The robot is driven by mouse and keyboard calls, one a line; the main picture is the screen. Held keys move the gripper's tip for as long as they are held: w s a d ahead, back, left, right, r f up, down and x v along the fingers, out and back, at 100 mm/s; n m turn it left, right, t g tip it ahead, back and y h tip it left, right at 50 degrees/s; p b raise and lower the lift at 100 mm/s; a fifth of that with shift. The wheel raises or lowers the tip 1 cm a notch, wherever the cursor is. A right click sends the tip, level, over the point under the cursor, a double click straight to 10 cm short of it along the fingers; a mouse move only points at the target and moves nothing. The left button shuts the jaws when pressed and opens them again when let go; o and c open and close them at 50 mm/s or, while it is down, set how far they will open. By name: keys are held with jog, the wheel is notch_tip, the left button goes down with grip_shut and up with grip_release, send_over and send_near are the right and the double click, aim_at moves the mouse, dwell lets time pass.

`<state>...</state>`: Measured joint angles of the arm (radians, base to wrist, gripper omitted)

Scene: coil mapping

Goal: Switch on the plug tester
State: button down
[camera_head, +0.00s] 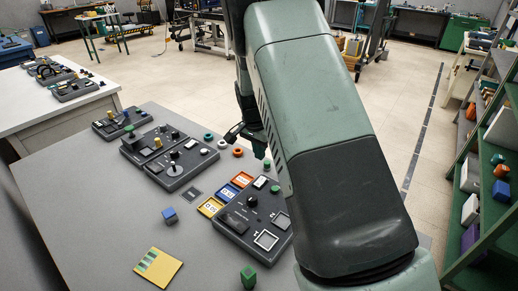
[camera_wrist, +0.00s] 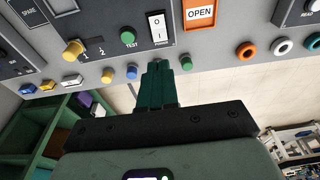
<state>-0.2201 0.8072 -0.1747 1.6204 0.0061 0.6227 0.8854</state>
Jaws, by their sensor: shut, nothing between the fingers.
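The plug tester is a dark grey panel (camera_wrist: 105,22) at the top of the wrist view. A white rocker switch (camera_wrist: 156,26) marked O is on it; which side is pressed I cannot tell. A green TEST button (camera_wrist: 128,37) and a yellow knob (camera_wrist: 73,49) are to its left. What looks like the same panel (camera_head: 240,225) is at the table's right in the head view, partly behind my arm. My gripper (camera_wrist: 158,66) is shut and empty, its dark green fingertips just below the rocker in the wrist view. I cannot tell whether they touch anything.
An orange OPEN card (camera_wrist: 199,14) is right of the rocker. Several coloured rings, including an orange one (camera_wrist: 246,51), lie along the table edge. Shelves (camera_head: 470,185) stand right.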

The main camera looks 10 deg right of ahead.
aim_at(263, 179)
jog(key=f, duration=0.6)
jog(key=w+d+f, duration=0.1)
jog(key=f, duration=0.3)
jog(key=shift+w, duration=0.1)
jog(key=shift+d, duration=0.1)
jog(key=shift+d+f, duration=0.15)
jog(key=shift+f, duration=0.05)
jog(key=shift+a, duration=0.2)
jog(key=shift+s+a+r, duration=0.25)
jog(key=shift+s+a, duration=0.25)
jog(key=shift+s, duration=0.05)
